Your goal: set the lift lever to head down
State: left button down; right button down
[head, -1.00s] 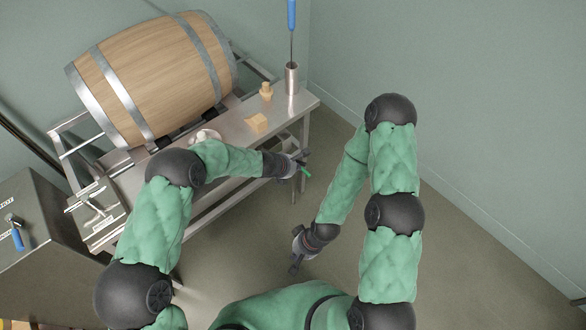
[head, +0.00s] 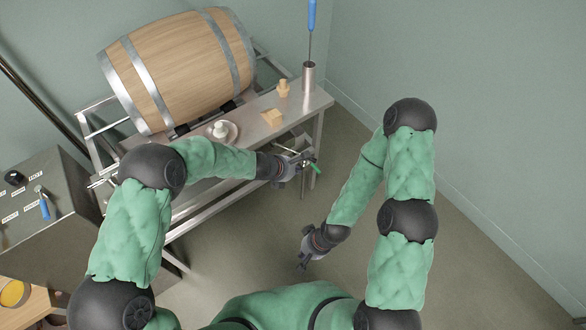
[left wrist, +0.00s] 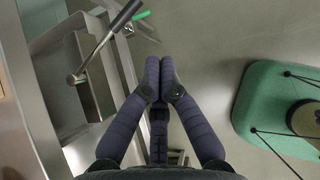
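A blue-handled lever (head: 43,206) with a metal shank stands on a dark cabinet top with white labels (head: 30,209), at the left of the head view. A green-tipped handle (head: 314,167) shows beside my left gripper (head: 303,162), below the bench's right end. In the left wrist view a dark-and-metal rod (left wrist: 105,40) and a green piece (left wrist: 141,15) lie ahead; I cannot tell which is the lift lever. My left gripper's fingertips (left wrist: 160,70) meet with nothing between them. My right gripper (head: 304,259) hangs low over the floor; its fingers are unclear.
A wooden barrel (head: 178,68) lies on a rack behind the steel bench (head: 255,118). On the bench are a white item on a plate (head: 221,130), a wooden block (head: 272,117), a bung (head: 283,88) and a steel cylinder (head: 308,78).

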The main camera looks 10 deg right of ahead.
pick_arm(q)
jog(key=shift+s+v, duration=0.25)
jog(key=shift+v, duration=1.05)
jog(key=shift+d, duration=0.2)
jog(key=s+a+f+m+g+y, duration=0.1)
jog(key=s+a+f+m+y, duration=0.1)
jog(key=s+a+f+m, duration=0.5)
jog(key=s+a+f+m+g+y, duration=0.15)
jog(key=s+a+f+m, duration=0.3)
jog(key=a, duration=0.45)
jog(key=s+a+f+m, duration=0.1)
jog(key=s+a+m, duration=0.1)
jog(key=s+m, duration=0.3)
jog(key=s+a+f+m+g, duration=0.1)
jog(key=s+a+m, duration=0.1)
jog(key=s+m, duration=0.3)
jog(key=shift+s+a+f+h, duration=0.25)
jog(key=shift+s+f+h, duration=0.15)
jog(key=shift+s, duration=0.75)
jog(key=shift+m, duration=0.25)
